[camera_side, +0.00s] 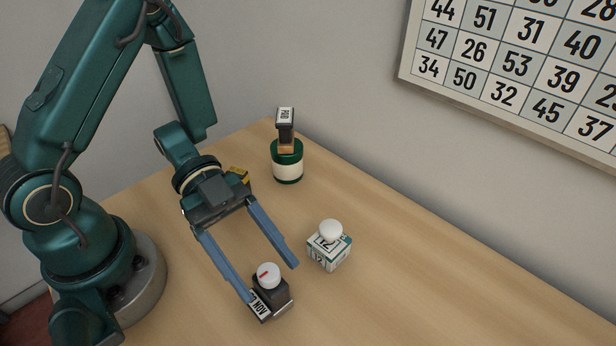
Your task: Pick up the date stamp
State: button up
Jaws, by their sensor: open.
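A small dark block (279,298) with a round white knob on top, marked in red, stands at the front of the counter. Its label seems to read "NOV", so it looks like the date stamp. My gripper (272,282) is open, its two long blue fingers reaching down to the right. In the picture the block's knob lies between the fingertips, the left tip close against the block's left side. Whether either finger touches it, and how high the tips are, I cannot tell. Nothing is held.
A white-and-green cube (328,254) with numerals and a white knob stands just right of the right fingertip. A green jar (287,171) with a dark block labelled "PAID" (286,128) on top stands behind. A number board (520,70) hangs on the wall. The counter's right side is clear.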

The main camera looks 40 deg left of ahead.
aim_at(282, 299)
jog(key=shift+f, duration=0.65)
jog(key=shift+x, duration=2.55)
grip_shut()
